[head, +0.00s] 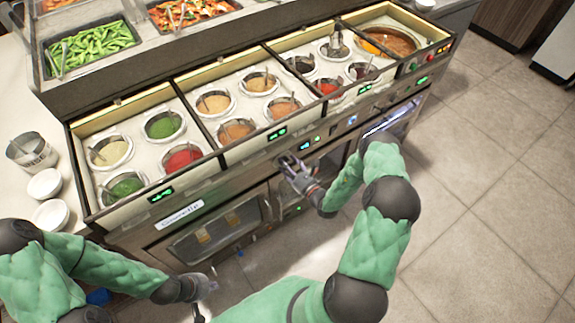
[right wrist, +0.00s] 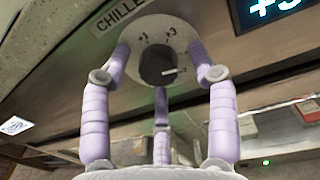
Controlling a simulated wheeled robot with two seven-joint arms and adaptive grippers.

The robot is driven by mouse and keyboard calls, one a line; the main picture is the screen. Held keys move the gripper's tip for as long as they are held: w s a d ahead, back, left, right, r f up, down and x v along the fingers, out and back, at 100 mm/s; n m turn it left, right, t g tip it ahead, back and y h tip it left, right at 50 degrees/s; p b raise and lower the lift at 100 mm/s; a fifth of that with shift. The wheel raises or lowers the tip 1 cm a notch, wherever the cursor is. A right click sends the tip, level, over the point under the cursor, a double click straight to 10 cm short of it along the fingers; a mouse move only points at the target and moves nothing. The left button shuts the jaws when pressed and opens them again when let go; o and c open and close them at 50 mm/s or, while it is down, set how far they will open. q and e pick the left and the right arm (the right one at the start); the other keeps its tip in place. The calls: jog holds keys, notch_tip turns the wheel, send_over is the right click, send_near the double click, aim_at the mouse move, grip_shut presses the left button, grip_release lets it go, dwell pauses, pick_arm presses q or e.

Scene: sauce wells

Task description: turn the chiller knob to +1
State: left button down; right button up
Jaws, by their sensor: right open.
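A blue-lit display (right wrist: 270,8) beside the knob shows a cut-off plus number. The counter (head: 225,150) holds several sauce wells; green displays, such as one (head: 161,195), line its front. A glass-fronted door (head: 215,235) is below. Floor (head: 480,190) at right is clear.

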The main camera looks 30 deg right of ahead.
jog(key=c, duration=1.1)
jog(key=shift+c, duration=0.2)
jog(key=shift+n, duration=0.3)
jog(key=n+p, duration=0.1)
jog(key=n, duration=0.2)
jog(key=shift+s+n, duration=0.1)
jog(key=shift+n, duration=0.2)
jog(key=n+p, duration=0.1)
jog(key=n, duration=0.4)
jog(key=shift+h+p, duration=0.4)
jog(key=shift+n+h+p, duration=0.3)
jog(key=shift+n+p, duration=0.4)
jog(key=shift+n, duration=4.2)
jog(key=o, duration=1.1)
jog(key=shift+r, duration=0.1)
